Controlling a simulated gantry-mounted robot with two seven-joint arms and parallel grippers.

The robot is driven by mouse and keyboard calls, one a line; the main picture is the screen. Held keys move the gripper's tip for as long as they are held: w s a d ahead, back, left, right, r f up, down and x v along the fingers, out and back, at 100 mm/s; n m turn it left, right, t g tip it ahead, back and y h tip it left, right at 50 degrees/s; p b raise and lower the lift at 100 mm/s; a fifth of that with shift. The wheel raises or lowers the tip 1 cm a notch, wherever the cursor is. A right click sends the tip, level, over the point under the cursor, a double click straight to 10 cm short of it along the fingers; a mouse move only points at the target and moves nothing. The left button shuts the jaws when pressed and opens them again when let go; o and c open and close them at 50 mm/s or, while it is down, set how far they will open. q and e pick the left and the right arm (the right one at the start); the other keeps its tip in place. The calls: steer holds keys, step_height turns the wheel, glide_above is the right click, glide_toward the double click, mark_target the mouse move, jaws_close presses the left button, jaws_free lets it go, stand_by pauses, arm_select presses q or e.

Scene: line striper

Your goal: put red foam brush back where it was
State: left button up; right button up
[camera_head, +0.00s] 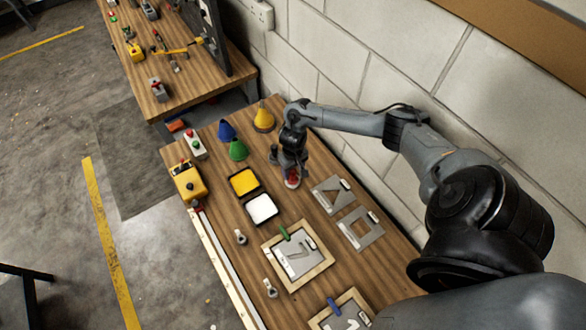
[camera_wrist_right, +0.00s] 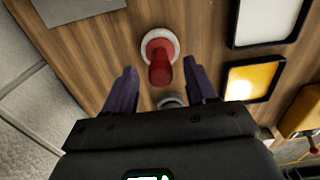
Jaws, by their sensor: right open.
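The red foam brush (camera_wrist_right: 160,68) has a red handle and a round pale base, standing on the wooden table. In the head view its red part (camera_head: 292,180) shows just under my right gripper (camera_head: 290,167), on the wall side of the table. In the right wrist view my right gripper (camera_wrist_right: 160,85) is open. Its two dark fingers lie to either side of the brush, with the handle between their tips and no visible contact. A grey round thing (camera_wrist_right: 171,100) shows behind, between the fingers; I cannot tell what it is. My left gripper is not in view.
A yellow paint tray (camera_head: 244,181) and a white paint tray (camera_head: 262,208) lie left of the gripper. Blue (camera_head: 227,131), green (camera_head: 238,150) and yellow (camera_head: 263,118) cones stand behind. Metal stencils (camera_head: 331,194) lie to the right. A framed stencil (camera_head: 297,258) lies nearer, with a green-handled thing (camera_head: 284,232).

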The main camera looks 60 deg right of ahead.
step_height(320, 180, up, 8)
steer(key=p, duration=0.8)
steer(key=shift+f, duration=0.1)
steer(key=shift+r, duration=0.35)
steer(key=a+r+n+t+y, duration=0.15)
steer(key=a+n+t, duration=0.45)
steer(key=a, duration=1.9)
steer(key=s+r+n+g+h, duration=0.1)
steer(key=s+r+g, duration=0.1)
steer(key=s+r, duration=1)
steer(key=shift+s+a+r+n+p, duration=0.2)
steer(key=shift+s+r+n+p, duration=0.15)
steer(key=shift+s, duration=0.1)
steer(key=shift+a, duration=0.1)
